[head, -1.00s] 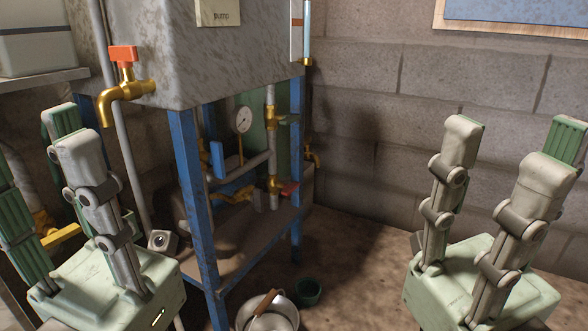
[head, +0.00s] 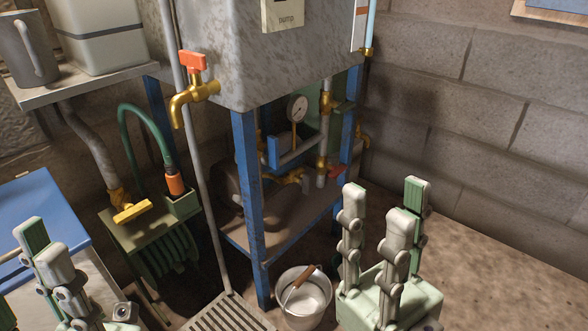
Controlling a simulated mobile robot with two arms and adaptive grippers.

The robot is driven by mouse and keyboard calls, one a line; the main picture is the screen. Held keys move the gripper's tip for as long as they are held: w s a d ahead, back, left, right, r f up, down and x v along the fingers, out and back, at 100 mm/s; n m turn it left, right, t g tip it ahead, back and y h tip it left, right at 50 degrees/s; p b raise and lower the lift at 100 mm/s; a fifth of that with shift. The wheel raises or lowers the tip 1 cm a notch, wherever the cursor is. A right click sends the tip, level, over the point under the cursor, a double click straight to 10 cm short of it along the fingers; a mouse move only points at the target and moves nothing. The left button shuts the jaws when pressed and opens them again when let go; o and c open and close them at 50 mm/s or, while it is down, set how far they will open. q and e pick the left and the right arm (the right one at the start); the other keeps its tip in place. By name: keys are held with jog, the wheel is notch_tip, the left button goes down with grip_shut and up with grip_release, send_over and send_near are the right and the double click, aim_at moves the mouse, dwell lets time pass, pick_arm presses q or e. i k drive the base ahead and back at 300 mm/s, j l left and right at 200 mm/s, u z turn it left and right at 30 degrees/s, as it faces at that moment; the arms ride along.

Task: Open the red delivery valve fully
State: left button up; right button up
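Two red-handled valves show in the head view, and I cannot tell from the picture which is the delivery valve. A small red lever (head: 336,172) sits low on the vertical pipe behind the blue frame, pointing out sideways across the pipe. A brass tap (head: 186,97) with an orange-red handle (head: 193,61) is on the tank's left side. My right gripper (head: 385,203) is open and empty, in front of and to the right of the small red lever, clear of it. My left gripper (head: 38,258) is at the lower left, partly cut off, its visible fingers spread and empty.
A blue frame leg (head: 247,190) stands left of the pipes, beside a pressure gauge (head: 297,108). A bucket (head: 303,297) stands on the floor near my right gripper. A green hose unit (head: 145,230) with a yellow lever (head: 132,211) is at left. Floor at right is clear.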

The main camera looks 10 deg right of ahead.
aim_at(336, 171)
jog(key=i+l+u, duration=0.2)
jog(key=l+u, duration=0.15)
jog(key=l, duration=0.25)
jog(key=i+l+u, duration=0.1)
jog(key=l+u, duration=0.3)
jog(key=l, duration=0.25)
jog(key=l+u, duration=0.35)
jog(key=l, duration=1.35)
jog(key=k+l+u, duration=0.1)
jog(key=l, duration=0.9)
jog(key=l+u, duration=0.1)
jog(key=l, duration=0.95)
jog(key=k, duration=0.05)
